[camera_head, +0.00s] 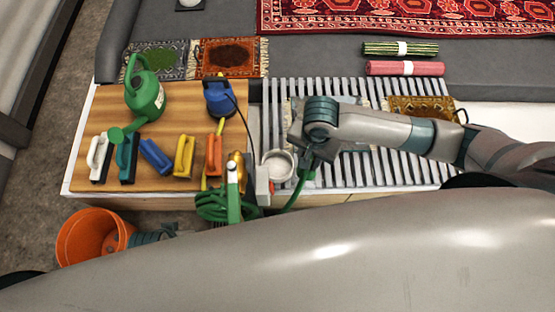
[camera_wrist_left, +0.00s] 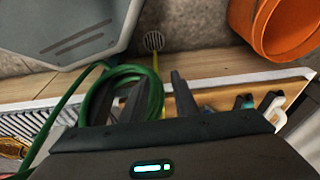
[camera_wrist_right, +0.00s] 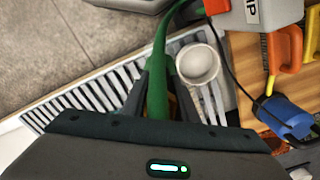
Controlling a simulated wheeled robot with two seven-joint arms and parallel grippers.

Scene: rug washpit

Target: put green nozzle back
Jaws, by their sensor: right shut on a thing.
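In the right wrist view, my right gripper (camera_wrist_right: 157,92) is shut on the green nozzle (camera_wrist_right: 157,98), whose green hose runs up past a small box. In the head view this gripper (camera_head: 306,166) is above the grey slatted rack, partly hidden by its wrist. A round whitish cup (camera_head: 278,165) is just left of it; the cup also shows in the right wrist view (camera_wrist_right: 198,65), beside the nozzle and apart from it. My left gripper (camera_wrist_left: 156,98) is open in the left wrist view, with green hose loops (camera_wrist_left: 125,92) behind its fingers.
A wooden board (camera_head: 160,98) holds a green watering can (camera_head: 144,95), a blue tool (camera_head: 219,98) and several brushes. A grey box with red (camera_head: 263,186) stands beside the cup. An orange bucket (camera_head: 92,237) is at lower left. The slatted rack (camera_head: 345,178) lies under the right arm.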

